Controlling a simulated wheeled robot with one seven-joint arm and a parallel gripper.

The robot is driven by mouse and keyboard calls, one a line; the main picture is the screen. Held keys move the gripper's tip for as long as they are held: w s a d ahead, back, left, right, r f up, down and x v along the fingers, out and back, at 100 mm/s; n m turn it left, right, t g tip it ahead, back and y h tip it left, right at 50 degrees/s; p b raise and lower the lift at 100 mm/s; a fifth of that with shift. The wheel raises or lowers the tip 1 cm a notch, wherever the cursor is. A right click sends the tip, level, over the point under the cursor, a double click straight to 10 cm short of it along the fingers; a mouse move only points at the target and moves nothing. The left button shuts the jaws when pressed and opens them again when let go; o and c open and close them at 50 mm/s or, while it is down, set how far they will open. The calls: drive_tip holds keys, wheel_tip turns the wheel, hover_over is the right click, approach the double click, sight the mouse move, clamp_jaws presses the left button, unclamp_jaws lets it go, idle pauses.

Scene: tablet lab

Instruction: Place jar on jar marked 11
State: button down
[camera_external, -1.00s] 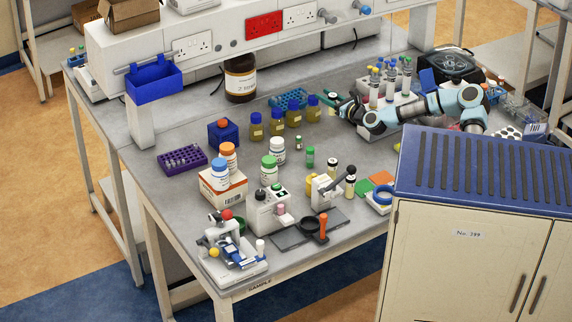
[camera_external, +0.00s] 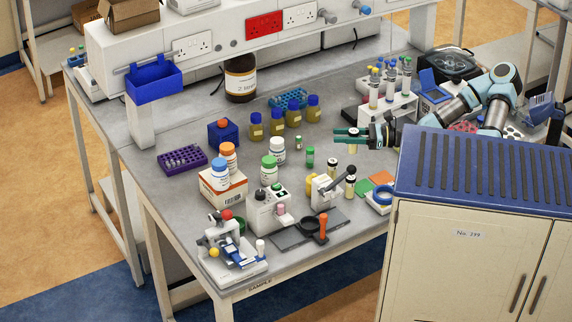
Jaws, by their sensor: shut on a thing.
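My gripper (camera_external: 348,136) reaches in from the right with its green-tipped fingers pointing left over the bench. It is shut on a small pale jar (camera_external: 353,149), whose top shows between the fingers. The held jar is upright. Below and to its left stands a small dark-capped jar (camera_external: 332,166); a similar dark-capped jar (camera_external: 351,178) stands nearer the front. The number 11 cannot be read on any jar at this size. Whether the held jar touches anything beneath it cannot be told.
A small green vial (camera_external: 310,157) stands left of the gripper. Blue-capped bottles (camera_external: 293,117) stand behind it and a white tube rack (camera_external: 388,106) to the right. A white device with a dark lever (camera_external: 326,191) is in front. A blue-topped cabinet (camera_external: 480,175) blocks the front right.

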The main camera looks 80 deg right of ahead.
wheel_tip(320, 180, down, 10)
drive_tip(key=shift+r, duration=0.15)
idle(0.3)
drive_tip(key=shift+c, duration=2.3)
unclamp_jaws()
drive_tip(key=s+d+p, duration=0.1)
drive_tip(key=s+d, duration=0.1)
drive_tip(key=s, duration=1)
drive_tip(key=shift+d+p, duration=0.15)
drive_tip(key=shift+p, duration=0.25)
drive_tip(key=shift+w, duration=0.1)
